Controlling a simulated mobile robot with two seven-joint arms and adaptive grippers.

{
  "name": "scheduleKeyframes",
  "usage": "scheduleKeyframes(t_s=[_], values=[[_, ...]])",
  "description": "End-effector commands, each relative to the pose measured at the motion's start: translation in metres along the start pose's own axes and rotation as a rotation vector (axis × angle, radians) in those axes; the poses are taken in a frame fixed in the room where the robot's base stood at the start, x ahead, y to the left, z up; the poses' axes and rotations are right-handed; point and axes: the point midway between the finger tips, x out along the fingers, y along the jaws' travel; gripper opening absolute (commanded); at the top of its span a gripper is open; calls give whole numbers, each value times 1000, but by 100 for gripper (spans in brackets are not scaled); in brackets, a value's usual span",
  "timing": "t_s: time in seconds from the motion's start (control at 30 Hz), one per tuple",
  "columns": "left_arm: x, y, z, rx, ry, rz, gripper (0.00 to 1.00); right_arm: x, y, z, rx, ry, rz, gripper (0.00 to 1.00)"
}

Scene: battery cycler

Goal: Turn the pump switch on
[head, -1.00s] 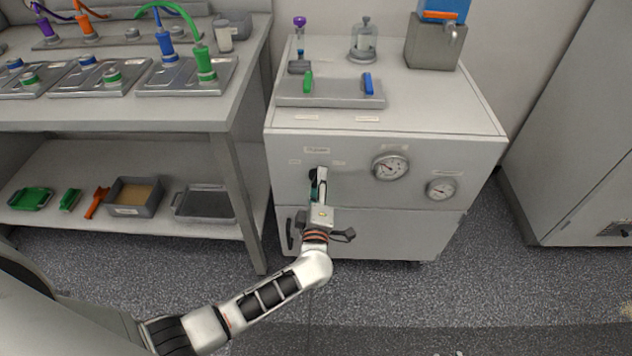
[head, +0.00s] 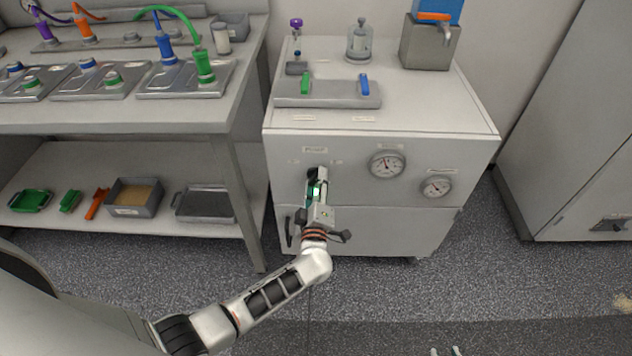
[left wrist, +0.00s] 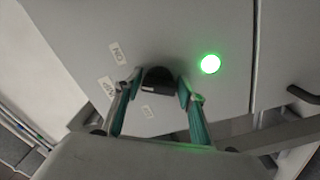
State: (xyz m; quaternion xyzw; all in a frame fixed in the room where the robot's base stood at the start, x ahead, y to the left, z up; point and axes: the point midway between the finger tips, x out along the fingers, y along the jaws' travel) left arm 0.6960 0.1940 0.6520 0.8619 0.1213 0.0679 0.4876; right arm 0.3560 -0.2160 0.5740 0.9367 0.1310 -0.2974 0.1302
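The pump switch is a black knob (left wrist: 157,80) on the front of the grey cabinet, seen in the left wrist view. My left gripper (head: 318,177) is at the cabinet front in the head view, hiding most of the switch. In the left wrist view its fingers (left wrist: 160,84) stand on both sides of the knob and appear closed against it. A round green lamp (left wrist: 210,64) glows beside the switch; a green glow also shows between the fingers in the head view. Only the tips of my right gripper (head: 446,351) show at the bottom edge, apart and empty.
Two dial gauges (head: 387,165) are right of the switch. A tray with green and blue handles (head: 335,92) lies on the cabinet top (head: 430,110). A bench with a lower shelf (head: 90,226) stands left. Floor in front is clear.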

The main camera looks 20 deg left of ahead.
Motion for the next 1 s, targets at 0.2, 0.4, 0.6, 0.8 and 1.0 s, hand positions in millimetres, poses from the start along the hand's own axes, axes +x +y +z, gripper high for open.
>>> scheduleKeyframes(t_s=[0.2, 0.4, 0.6, 0.8, 1.0], values=[[0, 0, 0, -1, 0, -1, 53, 0, 0, 0, -1, -1, -1, 24], [-2, 0, 0, -2, 0, -1, 53, 1, 0, 0, -2, 1, -2, 24], [-26, -1, 0, -4, -1, -3, 53, 0, 0, 0, -1, 1, -1, 24], [-68, -2, 1, -3, -2, -3, 53, 0, 0, 0, 0, 0, 0, 24], [-102, -1, 0, -3, -1, -3, 53, 0, 0, -1, 0, 0, 0, 24]])
